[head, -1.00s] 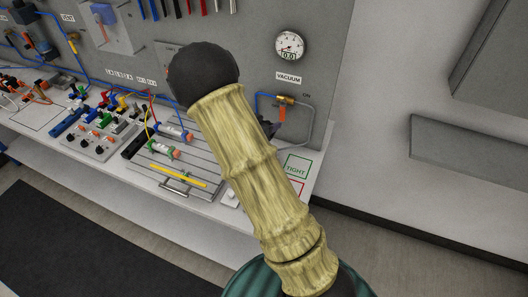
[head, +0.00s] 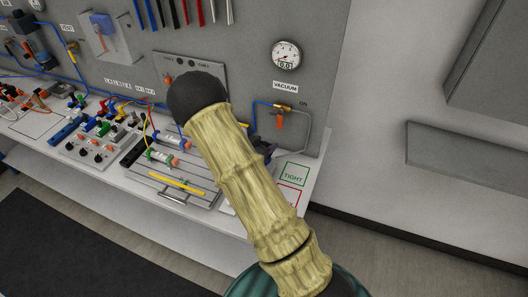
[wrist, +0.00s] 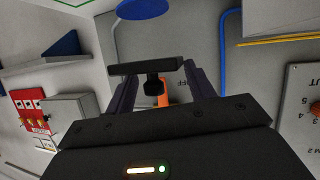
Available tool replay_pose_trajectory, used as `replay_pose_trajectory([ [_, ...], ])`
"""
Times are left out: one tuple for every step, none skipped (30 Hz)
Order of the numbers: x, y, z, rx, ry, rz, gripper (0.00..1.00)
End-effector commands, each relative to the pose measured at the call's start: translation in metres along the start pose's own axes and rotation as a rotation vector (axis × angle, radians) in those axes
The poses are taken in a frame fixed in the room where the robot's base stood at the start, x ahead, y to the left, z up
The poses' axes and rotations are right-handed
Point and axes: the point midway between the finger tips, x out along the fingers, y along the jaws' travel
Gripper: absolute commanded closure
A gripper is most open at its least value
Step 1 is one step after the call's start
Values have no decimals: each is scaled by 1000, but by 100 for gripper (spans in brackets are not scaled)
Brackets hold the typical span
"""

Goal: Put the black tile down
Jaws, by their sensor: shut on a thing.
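In the wrist view my gripper (wrist: 155,82) is shut on a dark flat piece seen nearly edge-on, which I take for the black tile (wrist: 128,69). It spans the space between the two fingers, with a small black knob under it. In the head view my arm hides most of the gripper; only a dark part (head: 264,150) shows to the right of the arm, above the right end of the bench. The tile cannot be made out there. A green-outlined square marked TIGHT (head: 293,174) and a red-outlined square (head: 289,197) lie on the bench top.
A vacuum gauge (head: 286,55) and an orange-handled valve (head: 279,121) are on the grey back panel. A grooved plate (head: 160,184) with cylinders stands left of my arm. A blue disc (wrist: 142,8) is beyond the tile.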

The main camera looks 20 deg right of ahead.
Motion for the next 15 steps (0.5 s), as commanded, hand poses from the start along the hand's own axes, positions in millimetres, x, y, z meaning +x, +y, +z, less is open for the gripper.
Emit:
replay_pose_trajectory([
  [0, 0, 0, 0, 0, 0, 81],
  [0, 0, 0, 0, 0, 0, 81],
  [0, 0, 0, 0, 0, 0, 81],
  [0, 0, 1, 0, 0, 0, 81],
  [1, 0, 2, -1, 0, 0, 81],
  [2, 0, 5, -1, -1, 1, 81],
  [3, 0, 7, -2, -1, 1, 81],
  [4, 0, 11, -3, -2, 1, 81],
  [6, 0, 16, -3, -2, 2, 81],
  [8, -1, 20, -3, -3, 2, 81],
  [9, -1, 23, -4, -3, 2, 81],
  [11, -2, 28, -4, -3, 2, 81],
  [13, -2, 31, -3, -2, 2, 81],
  [14, -2, 33, -1, -1, 1, 81],
  [15, -3, 36, -2, -1, 1, 81],
])
